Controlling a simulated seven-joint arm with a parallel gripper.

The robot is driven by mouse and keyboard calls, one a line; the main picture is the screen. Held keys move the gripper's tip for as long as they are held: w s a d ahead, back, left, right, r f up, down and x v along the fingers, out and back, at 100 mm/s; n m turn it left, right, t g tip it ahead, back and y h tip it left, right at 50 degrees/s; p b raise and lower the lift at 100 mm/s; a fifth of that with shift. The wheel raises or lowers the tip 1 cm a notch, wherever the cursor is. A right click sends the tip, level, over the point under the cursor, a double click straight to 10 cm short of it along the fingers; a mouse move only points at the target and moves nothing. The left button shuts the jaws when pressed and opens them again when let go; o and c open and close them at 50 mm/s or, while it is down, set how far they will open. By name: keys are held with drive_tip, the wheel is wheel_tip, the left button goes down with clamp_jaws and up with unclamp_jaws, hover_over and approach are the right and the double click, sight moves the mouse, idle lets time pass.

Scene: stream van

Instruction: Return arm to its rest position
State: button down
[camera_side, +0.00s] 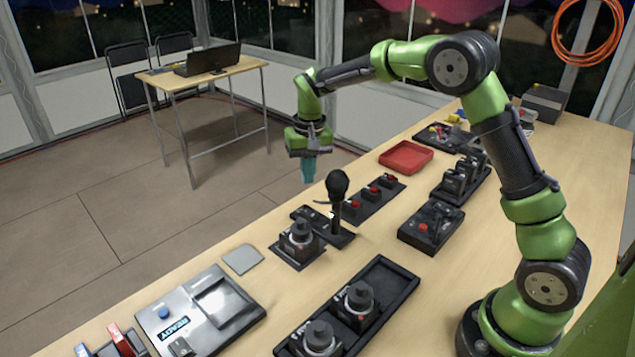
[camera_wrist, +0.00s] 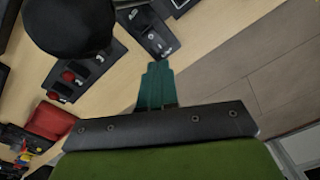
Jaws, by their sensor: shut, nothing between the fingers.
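My green and black arm stands at the right of the side view and reaches over to the left. My gripper (camera_side: 308,170) hangs with its teal fingers pointing down, over the far edge of the table (camera_side: 228,290). The fingers are shut and empty. In the wrist view, my gripper (camera_wrist: 155,83) shows its teal fingers together, with nothing between them.
A panel with red buttons (camera_side: 372,199), a red tray (camera_side: 406,157), a joystick box (camera_side: 431,226), a camera-like device (camera_side: 299,240) and a silver READY box (camera_side: 200,312) stand on the table. A long black tray (camera_side: 398,278) holds two similar devices. Floor (camera_side: 130,215) lies beyond.

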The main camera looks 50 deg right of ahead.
drive_tip(key=s+a+r+t+y, duration=0.1)
drive_tip(key=s+a+r+t, duration=0.2)
drive_tip(key=s+r, duration=1)
drive_tip(key=s+a+n+t, duration=0.1)
drive_tip(key=s+a+t, duration=0.1)
drive_tip(key=s, duration=1.1)
drive_tip(key=shift+s+f+n+t+y, duration=0.15)
drive_tip(key=shift+f+n+t+y, duration=0.2)
drive_tip(key=shift+t, duration=0.45)
